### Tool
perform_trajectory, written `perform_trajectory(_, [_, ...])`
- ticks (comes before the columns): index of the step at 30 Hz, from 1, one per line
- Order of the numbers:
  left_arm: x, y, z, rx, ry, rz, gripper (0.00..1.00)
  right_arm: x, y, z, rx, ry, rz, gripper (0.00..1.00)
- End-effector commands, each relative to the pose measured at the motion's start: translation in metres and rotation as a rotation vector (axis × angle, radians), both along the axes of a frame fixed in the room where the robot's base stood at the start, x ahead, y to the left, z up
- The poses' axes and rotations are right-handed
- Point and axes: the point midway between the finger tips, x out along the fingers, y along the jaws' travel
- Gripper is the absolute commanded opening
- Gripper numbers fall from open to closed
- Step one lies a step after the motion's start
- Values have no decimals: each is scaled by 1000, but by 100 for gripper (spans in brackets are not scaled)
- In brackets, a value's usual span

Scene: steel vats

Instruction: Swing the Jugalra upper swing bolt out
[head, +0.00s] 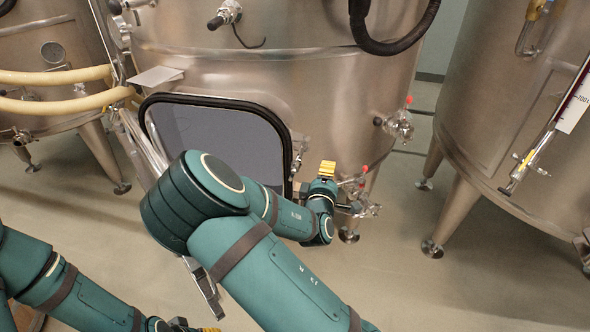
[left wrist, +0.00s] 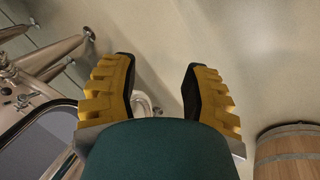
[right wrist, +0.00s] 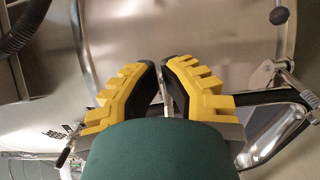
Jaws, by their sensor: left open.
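The middle steel vat (head: 270,65) has a rectangular door (head: 215,135) with a black-rimmed frame. Metal bolt hardware (head: 299,145) sits at the door's upper right edge; I cannot tell its exact position. My right gripper (head: 328,168) is just right of the door edge, near this hardware. In the right wrist view, its yellow fingers (right wrist: 162,68) are close together with a narrow gap; a thin metal piece shows behind the gap, and I cannot tell if it is gripped. A dark-knobbed lever (right wrist: 279,16) is at the right there. My left gripper (left wrist: 158,75) is open and empty, low and away from the door.
Valves with red knobs (head: 398,124) project from the vat right of the door. Another vat (head: 505,100) stands at the right, and one with pale hoses (head: 55,76) at the left. A wooden barrel (left wrist: 287,152) shows in the left wrist view. The floor (head: 400,285) in front is clear.

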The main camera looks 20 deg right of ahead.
Motion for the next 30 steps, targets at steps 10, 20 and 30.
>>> perform_trajectory(10, [0,0,0,0,0,0,47,2,-8,0,0,0,0,0])
perform_trajectory(20, [0,0,-1,0,0,0,47,7,-22,0,1,-1,-1,0])
perform_trajectory(30, [0,0,-1,0,0,0,47,10,-30,0,0,0,1,0])
